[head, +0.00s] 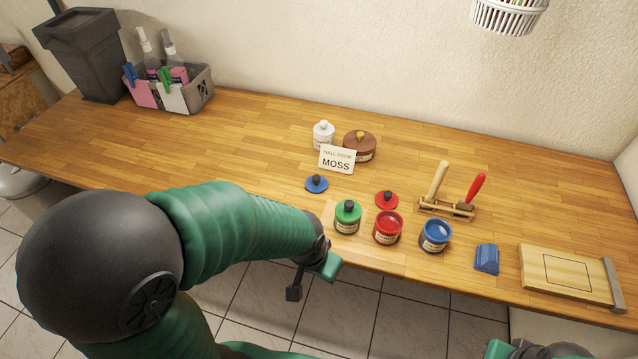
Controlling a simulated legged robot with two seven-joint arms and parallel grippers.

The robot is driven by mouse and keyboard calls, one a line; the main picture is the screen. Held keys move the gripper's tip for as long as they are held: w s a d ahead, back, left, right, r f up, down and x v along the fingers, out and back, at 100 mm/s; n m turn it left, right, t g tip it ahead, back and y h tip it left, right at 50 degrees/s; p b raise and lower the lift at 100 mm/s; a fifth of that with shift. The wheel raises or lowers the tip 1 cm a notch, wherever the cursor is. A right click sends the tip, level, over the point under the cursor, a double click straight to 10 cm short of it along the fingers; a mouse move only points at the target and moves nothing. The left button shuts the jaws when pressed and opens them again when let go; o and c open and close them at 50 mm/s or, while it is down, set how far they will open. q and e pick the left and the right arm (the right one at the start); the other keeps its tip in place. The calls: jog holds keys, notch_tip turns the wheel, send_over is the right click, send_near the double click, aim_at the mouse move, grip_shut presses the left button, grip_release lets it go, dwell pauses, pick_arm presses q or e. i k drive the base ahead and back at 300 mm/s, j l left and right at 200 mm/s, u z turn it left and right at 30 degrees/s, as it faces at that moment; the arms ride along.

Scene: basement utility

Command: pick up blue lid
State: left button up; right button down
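The blue lid (317,183), with a dark knob, lies on the wooden table (230,140) left of the jars. A red lid (387,200) with a dark knob lies to its right. In front stand a jar with a green lid on it (347,216), an open red jar (388,227) and an open blue jar (435,235). My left gripper (312,279) is open and empty by the table's front edge, nearer to me than the blue lid and apart from it. My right gripper (508,350) shows only partly at the bottom edge; its fingers are unclear.
A "MOSS" card (337,159) stands before a white bottle (323,135) and a brown lidded jar (361,145). A brush rack (447,208), a blue block (487,259) and a wooden board (565,273) are at right. A caddy (188,92) stands back left; the left tabletop is clear.

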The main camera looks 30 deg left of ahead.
aim_at(316, 182)
jog(key=i+l+u, duration=0.65)
jog(key=i, duration=0.15)
